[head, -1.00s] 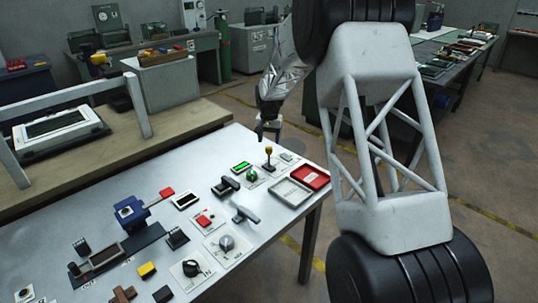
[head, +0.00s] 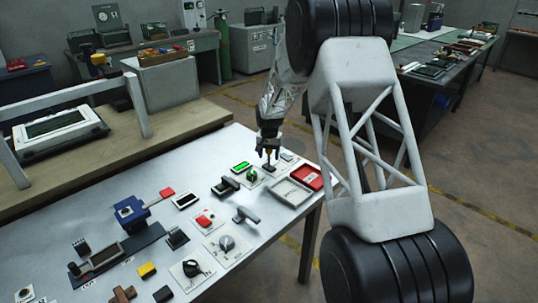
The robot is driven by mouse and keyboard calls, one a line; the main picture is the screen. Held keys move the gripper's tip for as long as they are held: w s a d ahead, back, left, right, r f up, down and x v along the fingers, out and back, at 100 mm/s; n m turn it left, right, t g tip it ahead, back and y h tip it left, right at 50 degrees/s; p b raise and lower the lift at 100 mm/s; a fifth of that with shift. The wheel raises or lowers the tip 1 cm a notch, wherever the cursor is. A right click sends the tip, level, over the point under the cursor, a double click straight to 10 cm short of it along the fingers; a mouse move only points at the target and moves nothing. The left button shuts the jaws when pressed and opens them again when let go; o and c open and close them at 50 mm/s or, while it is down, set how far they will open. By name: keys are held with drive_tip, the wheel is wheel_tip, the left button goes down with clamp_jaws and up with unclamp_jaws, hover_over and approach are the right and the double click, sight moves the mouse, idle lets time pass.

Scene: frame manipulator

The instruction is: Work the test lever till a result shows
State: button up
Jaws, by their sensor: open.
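The test lever (head: 268,164) is a thin upright stalk on a dark base near the far right end of the metal table. Its yellow knob is mostly hidden by my gripper. My gripper (head: 269,153) points down with its fingers open at the top of the lever, seemingly one on each side of the knob; I cannot tell whether they touch it. A small display (head: 240,167) just left of the lever is lit green; I can read no text on it. A green knob (head: 252,176) sits between display and lever.
A grey tray (head: 290,192) and a red tray (head: 307,178) lie right of the lever. A dark switch (head: 226,186) and a grey T-handle (head: 245,214) stand nearer. The metal table (head: 290,225) ends at the right; a wooden bench (head: 180,126) adjoins behind.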

clamp_jaws()
idle(0.4)
drive_tip(key=shift+s+d, duration=0.1)
drive_tip(key=shift+s+d+f+t+y, duration=0.1)
drive_tip(key=shift+s+d+t+y, duration=0.25)
drive_tip(key=shift+t+y, duration=0.25)
drive_tip(key=shift+s+d+f+t+y, duration=0.1)
drive_tip(key=shift+s+d+t+y, duration=0.2)
drive_tip(key=shift+t+y, duration=0.25)
drive_tip(key=shift+s+d+f+t+y, duration=0.35)
drive_tip(key=shift+s+t+y, duration=0.1)
drive_tip(key=shift+t+y, duration=0.25)
drive_tip(key=shift+d, duration=0.1)
